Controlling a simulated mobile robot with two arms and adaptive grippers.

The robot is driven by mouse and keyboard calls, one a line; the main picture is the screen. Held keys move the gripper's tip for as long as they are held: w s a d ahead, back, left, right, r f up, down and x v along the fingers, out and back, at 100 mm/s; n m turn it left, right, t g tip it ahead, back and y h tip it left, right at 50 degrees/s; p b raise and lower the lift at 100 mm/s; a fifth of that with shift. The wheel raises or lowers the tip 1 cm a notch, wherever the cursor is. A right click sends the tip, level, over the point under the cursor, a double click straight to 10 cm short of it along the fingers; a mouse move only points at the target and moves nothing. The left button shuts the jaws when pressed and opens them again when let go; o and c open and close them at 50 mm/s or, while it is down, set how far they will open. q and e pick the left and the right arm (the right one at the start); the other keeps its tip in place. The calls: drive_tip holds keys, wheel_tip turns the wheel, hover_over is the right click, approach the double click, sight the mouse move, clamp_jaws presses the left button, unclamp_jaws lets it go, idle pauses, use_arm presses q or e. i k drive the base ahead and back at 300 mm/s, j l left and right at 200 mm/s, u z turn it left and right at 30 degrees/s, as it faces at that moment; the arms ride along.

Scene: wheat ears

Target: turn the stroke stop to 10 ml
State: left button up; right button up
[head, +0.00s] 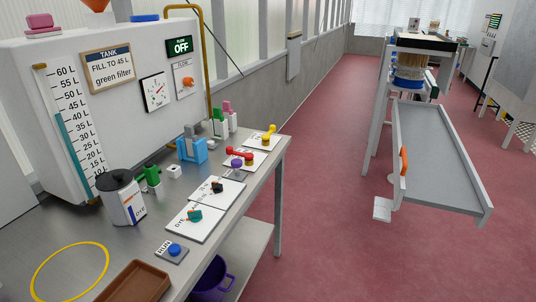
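I cannot make out for sure which part is the stroke stop, and no 10 ml mark is readable at this size. A white jar (122,200) with a dark lid stands at the left. Neither of my grippers is in view.
The grey bench (150,240) carries a blue RUN button (174,250), a brown tray (135,284) and a yellow ring (37,272). Behind is a white tank (120,125) with a level scale and a FLOW panel. The red floor (320,200) right of the bench is clear up to a metal stand (440,160).

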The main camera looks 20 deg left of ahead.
sight(217, 186)
drive_tip(key=i+l+u, duration=0.25)
drive_tip(key=i, duration=0.3)
drive_tip(key=i+l+u, duration=0.25)
drive_tip(key=i+l, duration=0.25)
